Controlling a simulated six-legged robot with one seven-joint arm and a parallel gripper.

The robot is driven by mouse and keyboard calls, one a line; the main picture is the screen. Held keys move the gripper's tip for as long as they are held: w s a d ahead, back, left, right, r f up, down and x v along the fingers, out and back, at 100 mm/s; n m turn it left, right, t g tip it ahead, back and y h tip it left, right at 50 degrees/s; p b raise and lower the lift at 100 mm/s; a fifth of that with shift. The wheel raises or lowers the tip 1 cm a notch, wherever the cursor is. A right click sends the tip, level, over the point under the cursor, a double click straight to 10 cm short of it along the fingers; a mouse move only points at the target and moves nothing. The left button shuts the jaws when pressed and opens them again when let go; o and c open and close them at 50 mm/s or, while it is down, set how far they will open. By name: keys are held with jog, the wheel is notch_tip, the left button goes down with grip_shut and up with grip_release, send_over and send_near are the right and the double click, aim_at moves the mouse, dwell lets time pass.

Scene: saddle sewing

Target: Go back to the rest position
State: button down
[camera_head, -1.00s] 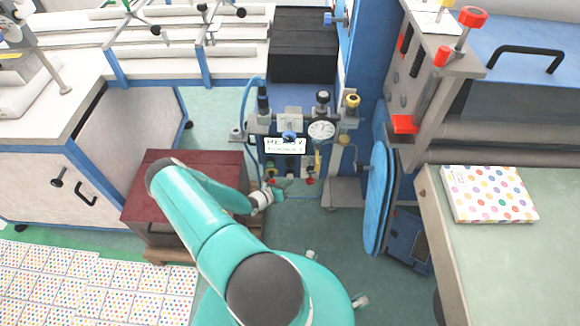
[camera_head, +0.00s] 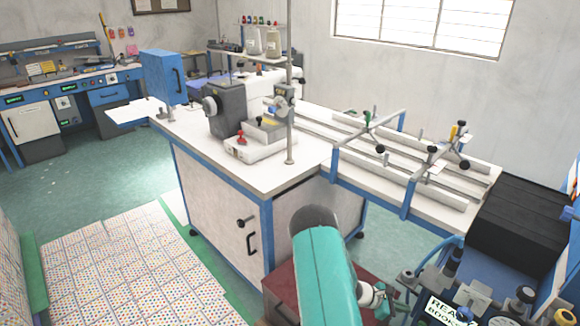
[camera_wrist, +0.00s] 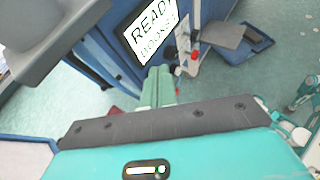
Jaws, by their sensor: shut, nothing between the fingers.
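My gripper (camera_wrist: 158,78) shows in the wrist view as a narrow green pair of fingers, shut with nothing between them. The fingers point toward the panel with the READY screen (camera_wrist: 150,30), but I cannot tell the exact gap. In the head view my teal arm (camera_head: 327,275) rises from the bottom edge, bent. Its white wrist part shows at the lower right, beside the same READY screen (camera_head: 446,310). The fingertips are not clear in the head view.
A white-topped sewing bench (camera_head: 245,170) with a grey machine stands behind my arm. A dark red box (camera_head: 282,290) lies under the arm. A black box (camera_head: 515,225) is at the right.

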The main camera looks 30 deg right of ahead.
jog(key=w+a+r+m+t+y, duration=0.2)
jog(key=w+a+r+m, duration=0.15)
jog(key=a+r, duration=0.5)
jog(key=w+a+r+m+t+y, duration=0.1)
jog(key=w+a+r+m+t, duration=0.1)
jog(key=w+a+r, duration=0.6)
jog(key=w+a+r+m+t+y, duration=0.1)
jog(key=a+r+m+t+y, duration=0.15)
jog(key=a+r, duration=0.65)
jog(key=s+a+r+m+t+y, duration=0.1)
jog(key=s+a+r+t+y, duration=0.1)
jog(key=s+a+r, duration=0.3)
jog(key=s+a+r+m+t+y, duration=0.1)
jog(key=s+a+r+t+y, duration=0.2)
jog(key=a+r, duration=1)
jog(key=s+a+t, duration=0.1)
jog(key=s+a, duration=0.1)
jog(key=a, duration=0.2)
jog(key=shift+s+a+r+t, duration=0.15)
jog(key=shift+a+r+t, duration=0.1)
jog(key=shift+r+t, duration=0.15)
